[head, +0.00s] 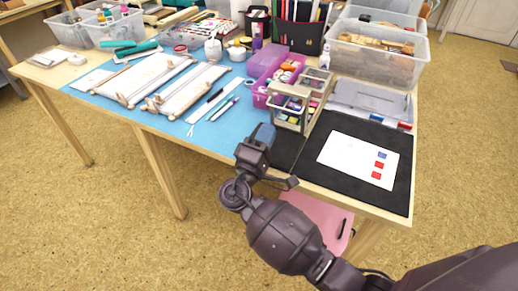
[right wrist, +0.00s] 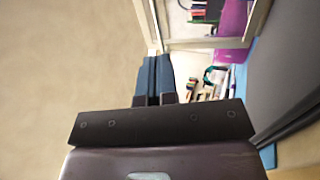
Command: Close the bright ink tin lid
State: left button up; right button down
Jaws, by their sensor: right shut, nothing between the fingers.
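My right gripper (head: 268,132) is over the near edge of the table, just left of the black mat (head: 340,195). Its two dark blue fingers (right wrist: 155,75) are together and empty in the right wrist view. A flat grey case-like thing (head: 368,97) lies at the back of the mat, with small blue and red pieces along its front. I cannot tell whether it is the bright ink tin or its lid. A small rack (head: 290,108) with coloured pieces stands just beyond my right gripper. My left gripper is not in view.
White paper (head: 350,150) with blue and red squares lies on the mat. A purple box (head: 265,60) and clear bins (head: 375,65) stand behind. Wooden frames (head: 150,75) and pens lie on the blue mat (head: 215,135). A pink surface (head: 315,213) is below the table edge.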

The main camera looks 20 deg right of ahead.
aim_at(287, 113)
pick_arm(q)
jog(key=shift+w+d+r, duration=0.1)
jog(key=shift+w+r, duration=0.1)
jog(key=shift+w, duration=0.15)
pick_arm(e)
jog(key=x, duration=0.4)
jog(key=shift+w+d+r, duration=0.1)
jog(key=shift+w+d, duration=0.1)
jog(key=shift+d, duration=0.1)
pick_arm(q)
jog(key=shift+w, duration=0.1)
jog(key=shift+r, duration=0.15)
pick_arm(e)
jog(key=shift+r, duration=0.15)
